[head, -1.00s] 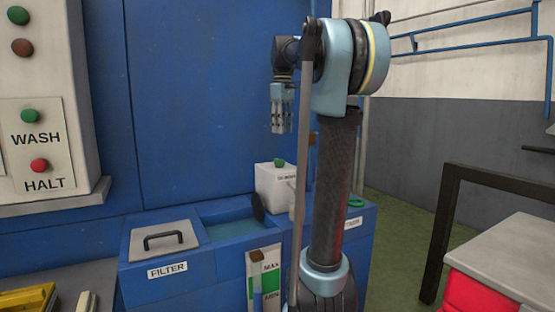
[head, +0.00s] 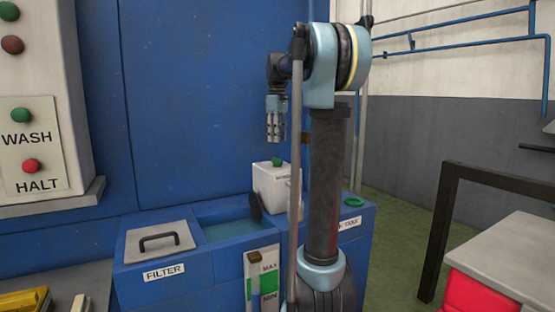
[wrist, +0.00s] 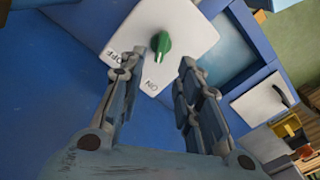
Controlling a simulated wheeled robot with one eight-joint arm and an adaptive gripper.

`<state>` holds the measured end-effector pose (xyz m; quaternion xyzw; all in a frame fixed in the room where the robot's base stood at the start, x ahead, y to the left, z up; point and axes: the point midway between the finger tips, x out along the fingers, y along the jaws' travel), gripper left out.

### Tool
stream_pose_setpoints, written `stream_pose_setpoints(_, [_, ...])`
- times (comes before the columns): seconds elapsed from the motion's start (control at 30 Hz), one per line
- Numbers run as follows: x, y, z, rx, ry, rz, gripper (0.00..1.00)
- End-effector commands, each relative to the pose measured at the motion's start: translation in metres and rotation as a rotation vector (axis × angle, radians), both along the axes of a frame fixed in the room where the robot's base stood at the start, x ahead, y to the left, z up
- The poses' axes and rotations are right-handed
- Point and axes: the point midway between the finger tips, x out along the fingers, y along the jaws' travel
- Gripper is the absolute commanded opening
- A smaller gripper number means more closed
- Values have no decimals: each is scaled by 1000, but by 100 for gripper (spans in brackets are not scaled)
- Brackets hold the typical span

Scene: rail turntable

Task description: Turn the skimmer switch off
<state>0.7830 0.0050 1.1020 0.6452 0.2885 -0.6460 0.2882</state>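The skimmer switch is a green knob (head: 277,161) on top of a white box (head: 270,185) at the back of the blue tank. In the wrist view the knob (wrist: 160,43) sits on a white face marked OFF and ON, and its narrow end points roughly toward ON. My gripper (head: 275,139) hangs fingers down above the knob, apart from it. In the wrist view its two fingers (wrist: 157,68) are spread with nothing between them, and the knob shows just beyond the tips.
The tank has a FILTER lid (head: 158,241) with a black handle, an open water bay (head: 228,230) and a level gauge (head: 263,282). A green ring (head: 354,202) lies at right. A WASH and HALT panel (head: 35,150) is at left. A dark frame (head: 440,230) stands right.

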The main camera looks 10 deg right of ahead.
Motion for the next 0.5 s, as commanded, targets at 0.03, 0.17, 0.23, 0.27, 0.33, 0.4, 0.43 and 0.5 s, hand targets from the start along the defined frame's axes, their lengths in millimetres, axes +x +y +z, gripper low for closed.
stream_pose_setpoints(0.03, [0,0,-10,0,0,0,31])
stream_pose_setpoints(0.17, [0,0,-32,0,0,0,31])
stream_pose_setpoints(0.23, [0,0,-44,0,0,0,31])
stream_pose_setpoints(0.27, [0,0,-50,0,0,0,31])
stream_pose_setpoints(0.33, [0,0,-60,0,0,0,31])
stream_pose_setpoints(0.4, [0,0,-69,0,0,0,31])
stream_pose_setpoints(0.43, [0,0,-73,0,0,0,31])
stream_pose_setpoints(0.5, [0,0,-79,0,0,0,31])
